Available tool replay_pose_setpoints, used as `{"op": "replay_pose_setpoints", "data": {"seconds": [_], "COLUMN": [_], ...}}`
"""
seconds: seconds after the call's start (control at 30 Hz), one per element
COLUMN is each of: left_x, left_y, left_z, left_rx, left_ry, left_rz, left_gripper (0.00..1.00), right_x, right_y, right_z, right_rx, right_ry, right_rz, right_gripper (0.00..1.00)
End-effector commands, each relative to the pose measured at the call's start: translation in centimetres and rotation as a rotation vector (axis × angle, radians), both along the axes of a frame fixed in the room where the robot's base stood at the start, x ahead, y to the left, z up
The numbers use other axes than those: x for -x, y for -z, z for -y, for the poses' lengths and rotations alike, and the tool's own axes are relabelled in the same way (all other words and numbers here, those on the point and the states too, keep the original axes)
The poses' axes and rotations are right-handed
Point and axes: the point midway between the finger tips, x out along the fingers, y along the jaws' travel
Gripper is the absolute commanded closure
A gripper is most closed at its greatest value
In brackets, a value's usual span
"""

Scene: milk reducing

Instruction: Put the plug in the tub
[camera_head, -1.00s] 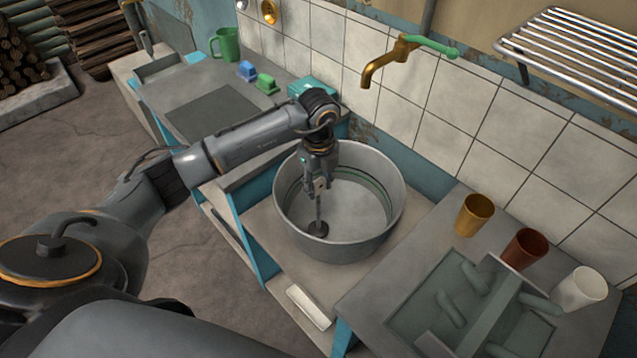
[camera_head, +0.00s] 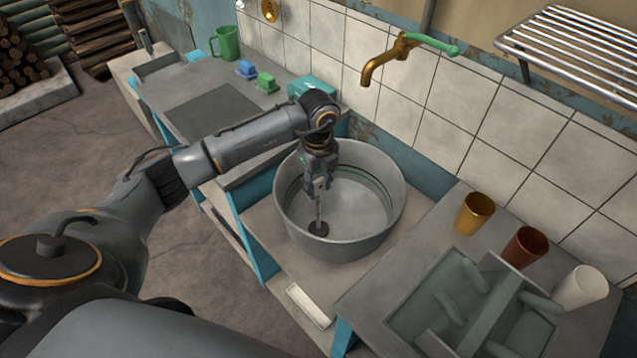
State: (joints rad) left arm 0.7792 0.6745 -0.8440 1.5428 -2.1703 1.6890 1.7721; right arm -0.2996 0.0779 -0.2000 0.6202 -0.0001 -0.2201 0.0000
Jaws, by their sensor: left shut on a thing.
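The tub (camera_head: 372,238) is a round grey metal basin standing in a low bay between two counters. My left gripper (camera_head: 320,188) points down inside the tub's rim, at its left side. It is shut on the upper part of the plug (camera_head: 318,228), which has a thin upright stem and a dark round disc at the bottom. The disc is low inside the tub, near its floor; I cannot tell whether it touches. My right gripper is not in view.
A brass tap (camera_head: 390,58) with a green handle juts from the tiled wall above the tub. The right counter holds a gold cup (camera_head: 474,214), a brown cup (camera_head: 524,247) and a white cup (camera_head: 581,288). A green mug (camera_head: 226,43) stands on the left counter.

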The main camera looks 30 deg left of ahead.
Motion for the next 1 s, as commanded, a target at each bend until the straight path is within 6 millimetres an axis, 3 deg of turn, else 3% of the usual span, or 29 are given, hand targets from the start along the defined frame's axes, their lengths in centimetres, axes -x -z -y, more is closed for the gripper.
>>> {"op": "replay_pose_setpoints", "data": {"seconds": [0.97, 1.0], "left_x": [-0.03, -0.03], "left_y": [0.31, 0.31], "left_z": [0.00, 0.00], "left_rx": [0.000, 0.000], "left_ry": [0.000, 0.000], "left_rz": [0.001, 0.001], "left_gripper": [1.00, 0.55], "right_x": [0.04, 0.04], "right_y": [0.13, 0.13], "right_z": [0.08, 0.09], "right_rx": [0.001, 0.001], "right_ry": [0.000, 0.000], "right_rz": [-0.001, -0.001], "right_gripper": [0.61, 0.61]}}
